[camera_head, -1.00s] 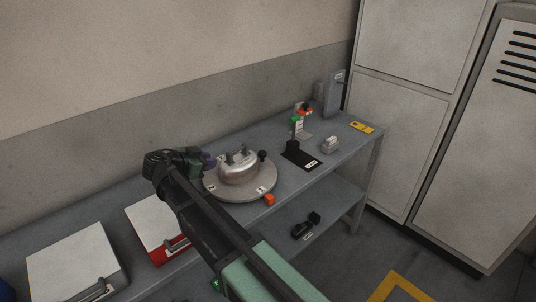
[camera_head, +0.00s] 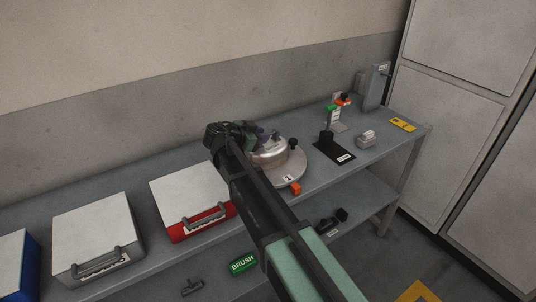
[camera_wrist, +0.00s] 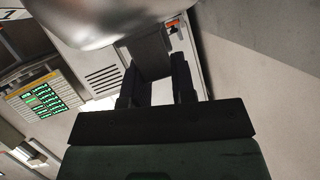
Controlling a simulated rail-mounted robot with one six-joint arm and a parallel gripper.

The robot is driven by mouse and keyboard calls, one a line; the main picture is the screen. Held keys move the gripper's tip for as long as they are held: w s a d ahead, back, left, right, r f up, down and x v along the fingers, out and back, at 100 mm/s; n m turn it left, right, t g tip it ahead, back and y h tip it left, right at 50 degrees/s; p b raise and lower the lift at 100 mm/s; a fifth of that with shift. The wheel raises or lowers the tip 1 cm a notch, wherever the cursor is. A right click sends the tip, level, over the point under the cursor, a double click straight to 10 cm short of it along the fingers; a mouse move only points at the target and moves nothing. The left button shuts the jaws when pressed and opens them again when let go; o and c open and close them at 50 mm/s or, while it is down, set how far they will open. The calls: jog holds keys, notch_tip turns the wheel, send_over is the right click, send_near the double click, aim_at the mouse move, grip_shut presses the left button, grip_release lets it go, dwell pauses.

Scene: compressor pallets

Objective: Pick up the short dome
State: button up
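A shiny silver dome with upright lugs (camera_head: 270,153) sits on a round grey plate (camera_head: 294,176) on the bench. My gripper (camera_head: 252,133) is at the dome's upper left in the head view, and its fingers are hard to make out there. In the wrist view, my gripper (camera_wrist: 156,78) has its two dark fingers apart. A grey block-like lug (camera_wrist: 146,52) shows at the gap between the fingertips, below a large rounded metal surface (camera_wrist: 95,12). I cannot tell whether the fingers touch the lug.
An orange cube (camera_head: 295,188) and a dark knob (camera_head: 293,143) are by the plate. A black stand (camera_head: 334,150) and a small grey part (camera_head: 366,139) lie to the right. A red case (camera_head: 188,193) and a grey case (camera_head: 95,232) stand to the left.

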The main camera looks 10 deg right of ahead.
jog(key=x, duration=0.3)
jog(key=shift+w+d+f+b, duration=0.1)
jog(key=shift+b, duration=0.2)
grip_shut()
dwell(1.0)
